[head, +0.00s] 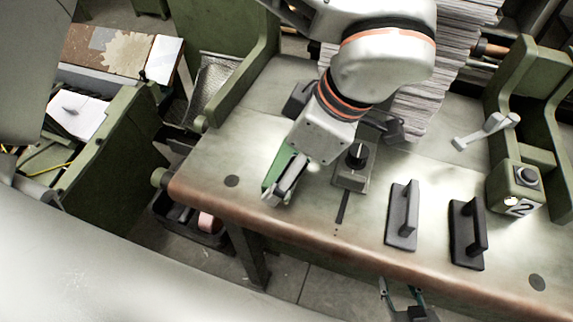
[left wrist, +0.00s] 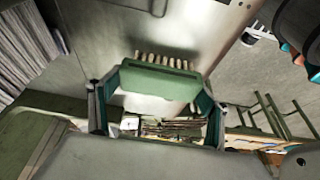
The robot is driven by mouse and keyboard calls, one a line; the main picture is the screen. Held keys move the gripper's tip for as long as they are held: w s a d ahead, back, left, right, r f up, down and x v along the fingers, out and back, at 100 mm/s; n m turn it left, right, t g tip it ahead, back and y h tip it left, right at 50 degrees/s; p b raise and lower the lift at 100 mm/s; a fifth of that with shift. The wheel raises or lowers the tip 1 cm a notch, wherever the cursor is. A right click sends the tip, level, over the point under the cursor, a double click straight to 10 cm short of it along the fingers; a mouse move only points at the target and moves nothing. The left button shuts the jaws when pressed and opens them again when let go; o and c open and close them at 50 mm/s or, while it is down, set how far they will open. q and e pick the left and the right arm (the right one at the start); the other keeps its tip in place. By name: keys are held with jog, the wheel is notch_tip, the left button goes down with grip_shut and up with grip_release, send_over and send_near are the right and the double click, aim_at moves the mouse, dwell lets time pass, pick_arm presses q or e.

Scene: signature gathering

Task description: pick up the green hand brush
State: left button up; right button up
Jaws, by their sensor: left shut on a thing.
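The green hand brush (left wrist: 158,80) is between the two fingers of my left gripper (left wrist: 155,92) in the left wrist view. Its pale bristles point to the top of the picture. In the head view my left gripper (head: 288,182) is shut on the brush, and a strip of its green body (head: 274,172) shows beside the fingers. It is over the left part of the workbench; I cannot tell whether the brush touches the surface. My right gripper (head: 402,290) shows partly at the bottom edge, below the bench's front edge, with its fingers apart and nothing between them.
The workbench (head: 300,225) holds a grey device with a black knob (head: 356,155), two dark handled blocks (head: 402,215) (head: 468,232), a green box with a button (head: 515,188) and a tall paper stack (head: 440,90). Bare bench lies at the front left.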

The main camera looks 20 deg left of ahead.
pick_arm(q)
notch_tip(320, 180, up, 20)
jog(key=p, duration=0.2)
jog(key=shift+p, duration=0.4)
jog(key=o, duration=0.4)
jog(key=shift+c, duration=1.3)
